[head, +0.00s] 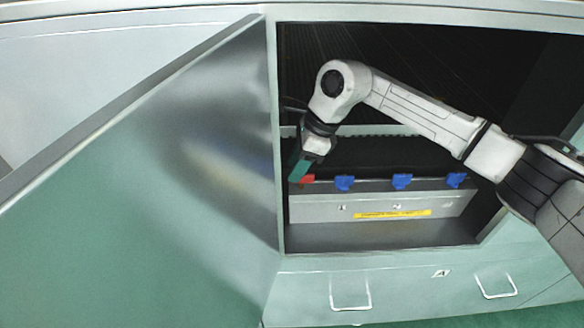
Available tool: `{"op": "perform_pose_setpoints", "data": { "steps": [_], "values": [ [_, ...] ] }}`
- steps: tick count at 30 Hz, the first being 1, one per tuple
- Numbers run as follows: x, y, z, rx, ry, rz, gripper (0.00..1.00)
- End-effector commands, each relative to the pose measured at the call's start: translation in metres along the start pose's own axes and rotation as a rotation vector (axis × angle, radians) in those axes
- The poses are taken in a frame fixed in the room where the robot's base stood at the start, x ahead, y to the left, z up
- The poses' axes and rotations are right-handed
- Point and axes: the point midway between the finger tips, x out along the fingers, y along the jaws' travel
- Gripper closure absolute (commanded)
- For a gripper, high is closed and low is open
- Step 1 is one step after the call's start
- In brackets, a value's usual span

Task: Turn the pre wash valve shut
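Inside an open cabinet, a grey manifold block (325,208) carries a row of valve handles along its top edge. The leftmost handle is red (308,179). To its right are three blue handles: a left one (344,183), a middle one (402,181) and a right one (456,180). The labels are too small to read, so I cannot tell which is the pre wash valve. My gripper (297,179) points down at the red handle, its teal fingers overlapping the handle's left side. I cannot tell whether they touch or grip it.
The cabinet door (150,190) stands open at the left, its hinge edge close to my gripper. A yellow label strip (392,214) is on the block's front. Drawers with white handles (350,293) are below. My arm reaches in from the right, through the opening.

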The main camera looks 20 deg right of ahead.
Motion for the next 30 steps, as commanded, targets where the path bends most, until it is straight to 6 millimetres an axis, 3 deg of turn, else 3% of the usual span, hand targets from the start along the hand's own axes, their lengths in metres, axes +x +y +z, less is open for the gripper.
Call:
{"op": "perform_pose_setpoints", "data": {
  "steps": [6,17,28,30],
  "values": [
    [0.021,0.0,0.0,0.0,-0.001,0.001,0.62],
    [0.025,0.0,0.0,-0.001,-0.001,0.0,0.63],
    [0.025,0.0,0.0,-0.001,-0.001,0.0,0.98],
    [0.025,0.0,0.0,-0.001,-0.001,0.0,1.0]
  ]
}}
